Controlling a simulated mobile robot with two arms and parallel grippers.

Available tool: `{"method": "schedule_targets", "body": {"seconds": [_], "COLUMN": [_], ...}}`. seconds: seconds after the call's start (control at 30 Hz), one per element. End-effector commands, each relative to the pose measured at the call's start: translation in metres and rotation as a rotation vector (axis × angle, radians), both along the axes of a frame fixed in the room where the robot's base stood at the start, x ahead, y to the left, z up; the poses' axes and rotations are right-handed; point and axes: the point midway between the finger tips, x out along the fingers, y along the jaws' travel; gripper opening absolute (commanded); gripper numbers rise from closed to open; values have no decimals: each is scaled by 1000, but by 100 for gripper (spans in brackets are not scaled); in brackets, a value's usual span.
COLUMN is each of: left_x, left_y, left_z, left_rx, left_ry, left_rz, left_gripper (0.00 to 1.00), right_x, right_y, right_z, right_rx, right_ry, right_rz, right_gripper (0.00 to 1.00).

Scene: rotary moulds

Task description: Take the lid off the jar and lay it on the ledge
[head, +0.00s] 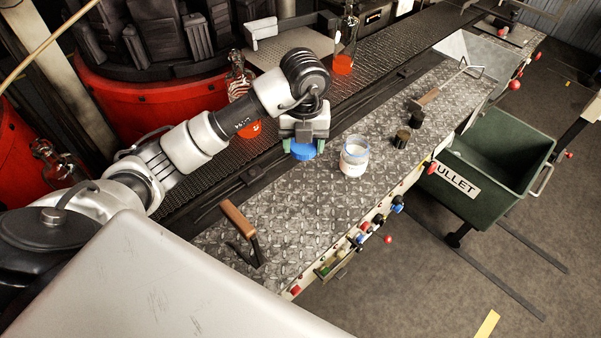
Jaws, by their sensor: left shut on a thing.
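The jar (354,157) is clear with pale contents and stands upright and open-topped on the diamond-plate ledge (330,210). The blue lid (303,150) is off the jar, to its left. My left gripper (303,141) points down and is shut on the lid. The lid is at or just above the ledge's inner edge; I cannot tell whether it touches. The gripper's fingers partly cover the lid. My right gripper is not in view.
A wooden-handled tool (240,222) lies on the near ledge, two dark cylinders (402,138) and a trowel-like tool (430,97) beyond the jar. Bottles with orange-red bases (343,64) stand on the conveyor behind. A green cart (490,165) is at right.

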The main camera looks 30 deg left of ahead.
Motion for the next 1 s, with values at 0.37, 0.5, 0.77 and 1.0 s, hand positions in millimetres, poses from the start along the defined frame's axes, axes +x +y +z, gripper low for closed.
{"method": "schedule_targets", "body": {"seconds": [0.37,0.5,0.77,1.0], "left_x": [12,13,12,12], "left_y": [13,14,15,14], "left_z": [-6,-12,-57,-83], "left_rx": [0,1,3,2], "left_ry": [2,5,6,5], "left_rz": [781,871,883,881], "left_gripper": [30,30,30,30], "right_x": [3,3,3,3], "right_y": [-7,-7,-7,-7], "right_z": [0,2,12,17], "right_rx": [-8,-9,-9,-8], "right_ry": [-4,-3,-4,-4], "right_rz": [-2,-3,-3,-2], "right_gripper": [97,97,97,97]}}
